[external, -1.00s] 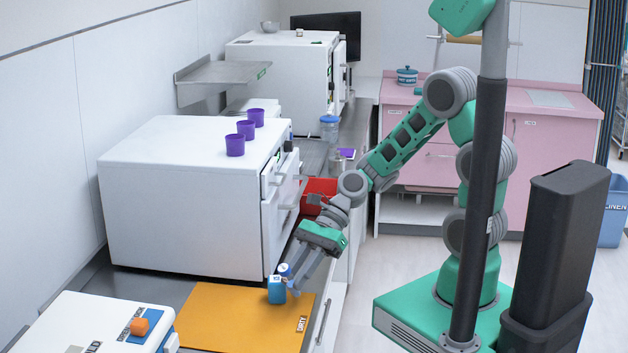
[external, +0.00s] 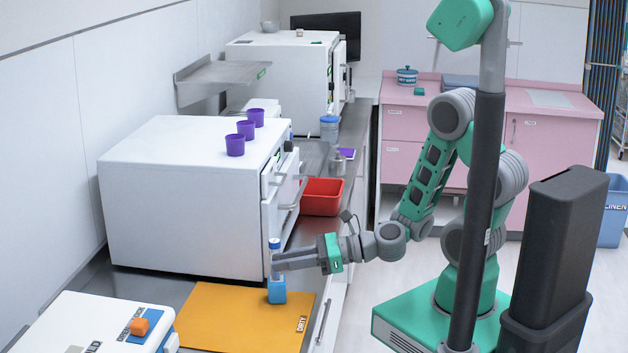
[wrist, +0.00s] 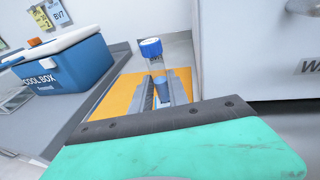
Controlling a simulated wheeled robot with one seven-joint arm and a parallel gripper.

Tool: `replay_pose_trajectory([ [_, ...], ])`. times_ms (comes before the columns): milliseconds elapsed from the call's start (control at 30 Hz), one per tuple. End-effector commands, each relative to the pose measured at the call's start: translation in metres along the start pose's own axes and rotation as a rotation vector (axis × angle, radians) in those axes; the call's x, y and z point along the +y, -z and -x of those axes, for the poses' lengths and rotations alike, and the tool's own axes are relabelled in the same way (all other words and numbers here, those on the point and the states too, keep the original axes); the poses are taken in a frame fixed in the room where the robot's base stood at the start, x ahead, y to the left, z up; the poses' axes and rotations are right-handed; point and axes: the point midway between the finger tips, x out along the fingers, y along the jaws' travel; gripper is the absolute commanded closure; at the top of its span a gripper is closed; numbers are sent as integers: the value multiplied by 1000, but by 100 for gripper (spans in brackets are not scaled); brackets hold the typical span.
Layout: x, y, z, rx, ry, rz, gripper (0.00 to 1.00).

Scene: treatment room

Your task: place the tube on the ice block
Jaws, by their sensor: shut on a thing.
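The tube, with a blue cap (external: 274,243) and a clear body (wrist: 156,66), is upright between the fingers of my gripper (external: 279,263). My gripper is shut on the tube and reaches in level from the right. The ice block (external: 277,292), a small blue block, stands on the orange mat directly below the tube in the external view. In the wrist view the cap rises above the fingertips (wrist: 159,88), and light blue of the block (wrist: 183,78) shows behind the fingers. The fingers hide the tube's lower end, so I cannot tell whether it touches the block.
The orange mat (external: 215,318) lies on the counter. A white cabinet (external: 185,205) stands close behind. A cool box (wrist: 68,65) with a white lid stands at the front left. A red bin (external: 322,197) sits farther back along the counter.

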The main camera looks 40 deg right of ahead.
Motion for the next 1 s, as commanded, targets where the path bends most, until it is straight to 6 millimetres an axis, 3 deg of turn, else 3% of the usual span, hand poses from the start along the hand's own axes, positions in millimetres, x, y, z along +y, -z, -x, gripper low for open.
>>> replay_pose_trajectory([
  [267,0,2,0,0,0,1,100],
  [300,0,1,0,0,0,2,78],
  [533,0,0,0,0,-1,2,59],
  [833,0,-4,0,-1,-1,2,58],
  [1000,-3,0,19,1,7,0,58],
])
